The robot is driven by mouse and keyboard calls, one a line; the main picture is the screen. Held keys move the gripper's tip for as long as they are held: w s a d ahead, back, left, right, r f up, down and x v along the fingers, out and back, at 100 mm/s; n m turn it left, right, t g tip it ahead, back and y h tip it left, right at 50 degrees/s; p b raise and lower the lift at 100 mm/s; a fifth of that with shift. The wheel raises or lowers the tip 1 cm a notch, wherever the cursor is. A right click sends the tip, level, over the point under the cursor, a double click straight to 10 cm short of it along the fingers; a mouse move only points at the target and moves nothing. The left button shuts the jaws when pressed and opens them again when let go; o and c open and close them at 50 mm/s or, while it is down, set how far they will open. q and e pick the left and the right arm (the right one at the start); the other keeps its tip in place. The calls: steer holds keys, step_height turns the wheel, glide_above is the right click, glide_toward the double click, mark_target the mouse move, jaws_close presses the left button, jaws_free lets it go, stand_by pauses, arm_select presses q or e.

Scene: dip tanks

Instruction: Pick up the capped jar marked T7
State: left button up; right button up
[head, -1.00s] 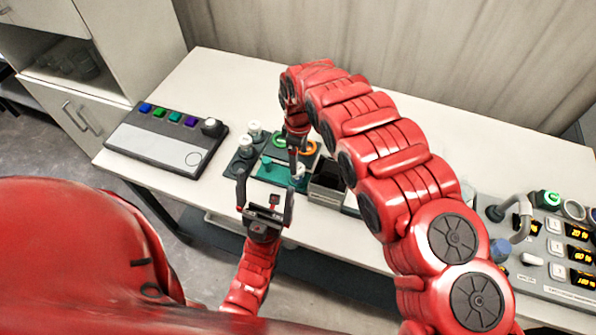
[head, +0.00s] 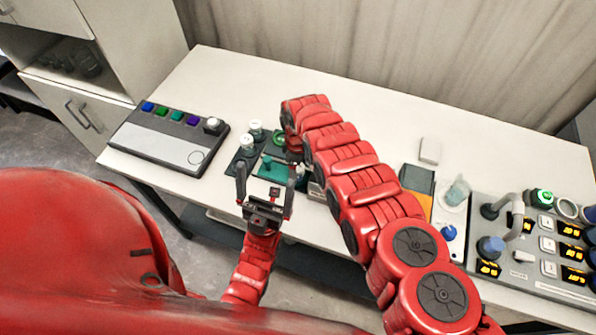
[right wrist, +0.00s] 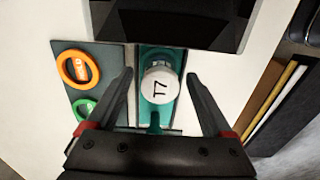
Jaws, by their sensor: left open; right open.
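The jar marked T7 (right wrist: 159,86) shows in the right wrist view from above, with a round white cap and black lettering. It stands on a teal holder (right wrist: 155,122). My right gripper (right wrist: 160,76) is open, with one finger on each side of the jar and a visible gap to both. In the head view my right arm hides most of this spot. My left gripper (head: 265,186) is open and empty near the table's front edge, to the left of my right arm.
Two white-capped jars (head: 247,143) stand on a dark mat beside the teal piece. An orange ring (right wrist: 79,68) and a green ring (right wrist: 84,106) lie left of T7. A black box (right wrist: 180,20) is just beyond it. Button panel (head: 170,140) left, control console (head: 535,245) right.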

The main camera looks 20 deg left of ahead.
jaws_close()
stand_by(0.3)
steer(key=shift+r, duration=0.15)
